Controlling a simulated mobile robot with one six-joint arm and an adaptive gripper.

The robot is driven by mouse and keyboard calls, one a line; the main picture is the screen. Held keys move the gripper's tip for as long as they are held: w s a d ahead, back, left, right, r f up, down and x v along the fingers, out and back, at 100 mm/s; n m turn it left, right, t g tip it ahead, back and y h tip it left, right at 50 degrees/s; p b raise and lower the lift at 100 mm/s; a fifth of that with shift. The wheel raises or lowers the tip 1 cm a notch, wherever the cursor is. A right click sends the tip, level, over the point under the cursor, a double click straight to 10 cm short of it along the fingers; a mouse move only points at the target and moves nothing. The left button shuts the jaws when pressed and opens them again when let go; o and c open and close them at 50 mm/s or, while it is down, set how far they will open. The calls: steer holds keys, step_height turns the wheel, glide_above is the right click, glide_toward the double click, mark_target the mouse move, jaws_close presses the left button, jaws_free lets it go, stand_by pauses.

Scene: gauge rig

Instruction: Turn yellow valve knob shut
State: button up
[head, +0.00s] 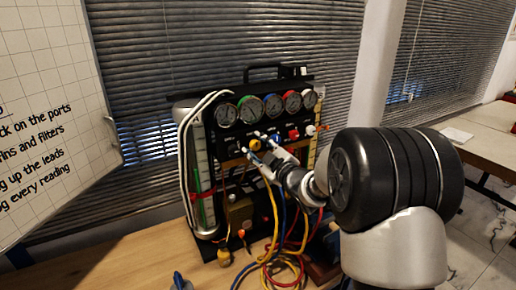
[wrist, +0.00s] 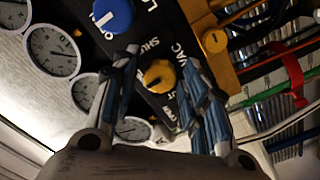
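The yellow valve knob (wrist: 158,76) sits on the black panel of the gauge rig, beside the lettering VAC and SHUT. It carries a dark pointer mark. In the head view the yellow knob (head: 255,145) shows small at the tip of my gripper (head: 263,150). In the wrist view my gripper (wrist: 160,62) is open, one blue-padded finger on each side of the knob. Gaps show between the fingers and the knob, and I see no contact. How deep the fingertips reach relative to the knob is hard to tell.
A blue knob (wrist: 113,15) is close to the left finger. Round gauges (head: 250,108) line the rig's top. A red knob (head: 293,134) is to the right. Blue, yellow and red hoses (head: 280,245) hang below my arm onto the wooden table (head: 130,262).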

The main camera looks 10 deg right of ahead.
steer(key=c, duration=0.8)
steer(key=shift+m, duration=0.3)
steer(key=m, duration=0.3)
steer(key=shift+m, duration=0.3)
steer(key=m+p, duration=0.1)
steer(key=m, duration=0.3)
steer(key=m+p, duration=0.1)
steer(key=m, duration=0.4)
steer(key=shift+r+p, duration=0.1)
steer(key=shift+p, duration=0.3)
steer(key=m+p, duration=0.1)
steer(key=m, duration=0.3)
steer(key=shift+m+p, duration=0.3)
steer(key=shift+p, duration=0.05)
